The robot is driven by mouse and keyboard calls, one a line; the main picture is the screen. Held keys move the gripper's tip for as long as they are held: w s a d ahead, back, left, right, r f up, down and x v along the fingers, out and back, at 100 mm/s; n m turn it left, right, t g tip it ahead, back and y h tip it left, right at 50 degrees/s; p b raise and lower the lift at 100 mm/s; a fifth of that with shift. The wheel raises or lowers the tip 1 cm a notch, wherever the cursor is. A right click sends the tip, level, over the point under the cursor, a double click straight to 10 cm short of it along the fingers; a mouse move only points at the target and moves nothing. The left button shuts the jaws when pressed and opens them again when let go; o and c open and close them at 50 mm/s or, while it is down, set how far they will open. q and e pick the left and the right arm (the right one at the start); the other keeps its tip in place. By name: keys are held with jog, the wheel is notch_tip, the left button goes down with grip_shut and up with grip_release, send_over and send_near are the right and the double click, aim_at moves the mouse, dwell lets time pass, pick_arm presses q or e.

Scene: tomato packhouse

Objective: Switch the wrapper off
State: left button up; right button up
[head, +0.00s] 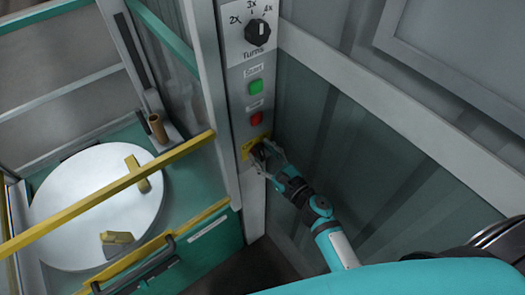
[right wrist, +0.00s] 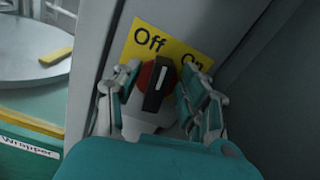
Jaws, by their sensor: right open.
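The wrapper's switch (right wrist: 155,88) is a red rotary knob with a black handle on a yellow plate (right wrist: 126,53) lettered Off and On. In the right wrist view the handle stands nearly upright, its top end below and just right of the word Off; I cannot tell for sure which setting it is in. My right gripper (head: 265,156) is at the bottom of the control column, over the switch. In the right wrist view its open fingers (right wrist: 158,98) stand on both sides of the knob; contact is unclear. In the head view the gripper mostly hides the switch. My left gripper is not in view.
Above the switch on the column are a red button (head: 256,118), a green button (head: 255,87) and a black turns dial (head: 257,32). To the left are a yellow bar (head: 110,190) and a round white turntable (head: 75,215). A grey-green wall panel (head: 390,150) borders my arm on the right.

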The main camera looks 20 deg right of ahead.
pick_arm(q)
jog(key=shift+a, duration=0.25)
pick_arm(e)
jog(key=shift+w, duration=0.1)
jog(key=shift+c, duration=0.7)
grip_shut()
jog(key=shift+f+n+b, duration=0.15)
jog(key=shift+n+b, duration=0.15)
jog(key=shift+b, duration=0.05)
jog(key=shift+a+f+n+b, duration=0.15)
jog(key=shift+n+b, duration=0.85)
jog(key=shift+n, duration=0.1)
jog(key=shift+a+n, duration=0.1)
jog(key=shift+n, duration=0.6)
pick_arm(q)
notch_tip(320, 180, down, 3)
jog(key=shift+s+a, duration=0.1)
pick_arm(e)
jog(key=shift+r, duration=0.2)
jog(key=shift+o, duration=0.7)
grip_release()
